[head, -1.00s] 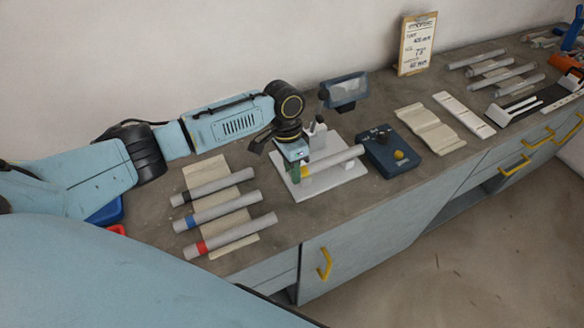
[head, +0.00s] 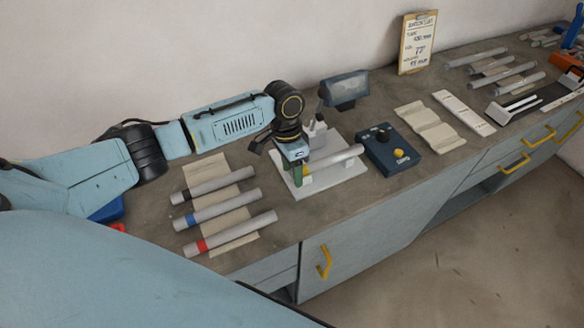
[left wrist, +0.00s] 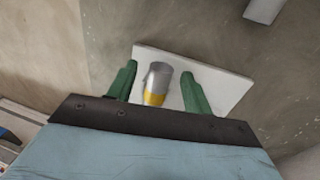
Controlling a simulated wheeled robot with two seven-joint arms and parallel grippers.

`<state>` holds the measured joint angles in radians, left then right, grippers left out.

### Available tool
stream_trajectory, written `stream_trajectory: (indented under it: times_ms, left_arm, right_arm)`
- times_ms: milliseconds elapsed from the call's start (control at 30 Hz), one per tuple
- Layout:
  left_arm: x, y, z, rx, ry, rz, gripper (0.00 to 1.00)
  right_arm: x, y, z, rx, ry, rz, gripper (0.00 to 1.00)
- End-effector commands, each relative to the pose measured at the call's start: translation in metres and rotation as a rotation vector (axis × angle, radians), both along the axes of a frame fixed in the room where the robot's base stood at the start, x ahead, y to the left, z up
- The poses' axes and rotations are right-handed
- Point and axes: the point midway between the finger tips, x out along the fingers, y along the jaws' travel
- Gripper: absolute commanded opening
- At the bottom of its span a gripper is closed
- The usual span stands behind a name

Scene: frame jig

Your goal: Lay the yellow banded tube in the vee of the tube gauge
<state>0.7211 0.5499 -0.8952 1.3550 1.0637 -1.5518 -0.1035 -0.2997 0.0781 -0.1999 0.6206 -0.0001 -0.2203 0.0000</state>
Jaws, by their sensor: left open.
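The yellow banded tube (head: 336,158) is grey and lies lengthwise over the white tube gauge (head: 345,176) in the head view. It appears to rest on the gauge's supports, but its seat in the vee is partly hidden by my gripper. My left gripper (head: 295,172) is at the tube's left end, pointing down. In the left wrist view its green fingers (left wrist: 158,92) stand open on either side of the tube (left wrist: 157,82), with gaps. The yellow band shows between them, and the white gauge plate (left wrist: 222,86) lies beneath. My right gripper is not in view.
Several grey tubes, including a blue-banded one (head: 217,210) and a red-banded one (head: 230,232), lie on a paper sheet (head: 236,244) at left. A blue button box (head: 388,158) stands right of the gauge. A small dark screen (head: 345,89) stands behind it.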

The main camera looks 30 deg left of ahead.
Motion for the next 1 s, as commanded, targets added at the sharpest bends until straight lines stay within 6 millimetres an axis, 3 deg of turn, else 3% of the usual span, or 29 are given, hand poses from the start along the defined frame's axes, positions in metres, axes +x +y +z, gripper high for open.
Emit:
stream_trajectory:
  times_ms: [233,500,700,1000]
  left_arm:
    - [0.004,0.004,0.023,0.000,-0.005,0.002,0.50]
    - [0.011,0.014,0.083,0.000,-0.005,0.001,0.50]
    - [0.015,0.019,0.116,0.000,-0.004,0.000,0.50]
    - [0.016,0.021,0.132,-0.001,0.001,0.000,0.50]
  right_arm:
    - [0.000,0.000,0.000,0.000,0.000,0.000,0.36]
    - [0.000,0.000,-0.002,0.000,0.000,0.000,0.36]
    - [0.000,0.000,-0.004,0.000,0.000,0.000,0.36]
    - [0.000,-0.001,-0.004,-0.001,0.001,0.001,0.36]
